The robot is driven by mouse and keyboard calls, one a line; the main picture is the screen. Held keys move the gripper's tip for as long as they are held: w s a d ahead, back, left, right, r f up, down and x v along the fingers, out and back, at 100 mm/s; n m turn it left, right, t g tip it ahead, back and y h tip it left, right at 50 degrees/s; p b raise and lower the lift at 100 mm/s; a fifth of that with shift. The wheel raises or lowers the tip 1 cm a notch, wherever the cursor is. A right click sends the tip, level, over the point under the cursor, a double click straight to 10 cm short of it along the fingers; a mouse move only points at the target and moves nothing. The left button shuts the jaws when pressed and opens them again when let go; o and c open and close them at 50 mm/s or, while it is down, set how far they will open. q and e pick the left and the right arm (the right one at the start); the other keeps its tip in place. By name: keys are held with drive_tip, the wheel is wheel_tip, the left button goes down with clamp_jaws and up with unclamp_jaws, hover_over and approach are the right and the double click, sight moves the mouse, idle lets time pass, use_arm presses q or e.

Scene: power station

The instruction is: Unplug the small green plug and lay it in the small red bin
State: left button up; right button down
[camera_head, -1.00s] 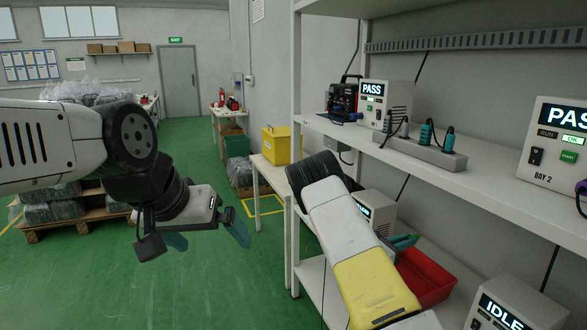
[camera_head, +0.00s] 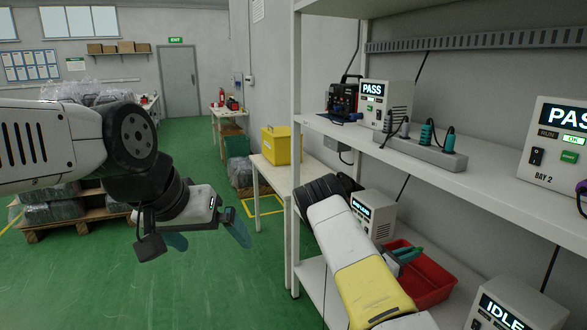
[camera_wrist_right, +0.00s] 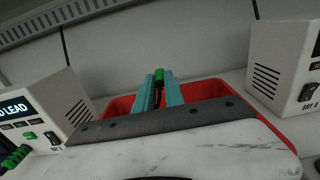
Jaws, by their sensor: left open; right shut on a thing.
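The small green plug (camera_wrist_right: 159,73) is between the teal fingertips of my right gripper (camera_wrist_right: 159,84), which is shut on it. A dark cord or stem shows below the plug between the fingers. The small red bin (camera_wrist_right: 204,91) lies beyond and around the fingers in the right wrist view. In the head view the red bin (camera_head: 434,297) sits on the lower shelf, and the right gripper (camera_head: 408,253) is over its left part; the plug cannot be made out there. My left gripper (camera_head: 207,238) is open and empty, left of the shelving, over the floor.
A tester reading NO LEAD (camera_wrist_right: 45,110) stands left of the bin, with another green connector (camera_wrist_right: 15,158) at its front. Another tester (camera_wrist_right: 282,65) stands right of the bin. The upper shelf (camera_head: 465,178) overhangs, carrying testers and a socket strip (camera_head: 418,152).

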drive_tip(key=c, duration=1.3)
unclamp_jaws()
drive_tip(key=shift+c, duration=0.2)
drive_tip(key=v, duration=0.7)
drive_tip(key=shift+s+a, duration=0.15)
drive_tip(key=shift+a, duration=0.25)
